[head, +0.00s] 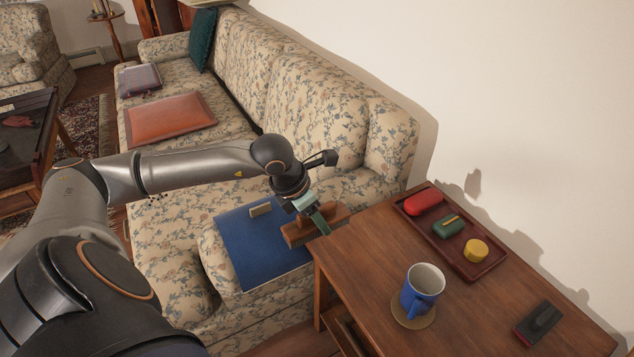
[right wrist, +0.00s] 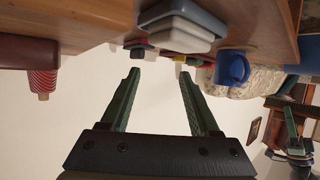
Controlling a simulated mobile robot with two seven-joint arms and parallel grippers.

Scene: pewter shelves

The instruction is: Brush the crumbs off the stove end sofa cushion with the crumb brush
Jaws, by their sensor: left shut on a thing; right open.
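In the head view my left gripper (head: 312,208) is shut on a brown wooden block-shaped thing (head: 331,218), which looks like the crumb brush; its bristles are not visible. It is over the blue cloth (head: 245,258) on the sofa's near arm; whether they touch is unclear. A few dark specks, likely crumbs (head: 155,199), show on the near floral seat cushion (head: 165,245), partly behind my left arm. No stove shows. My right gripper (right wrist: 160,80) is open and empty in the right wrist view, with its two green fingers apart.
A small beige block (head: 260,209) lies on the blue cloth. The wooden side table (head: 370,300) bears a dark red tray (head: 482,268), a blue mug (head: 423,285) and a black-handled item (head: 538,323).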

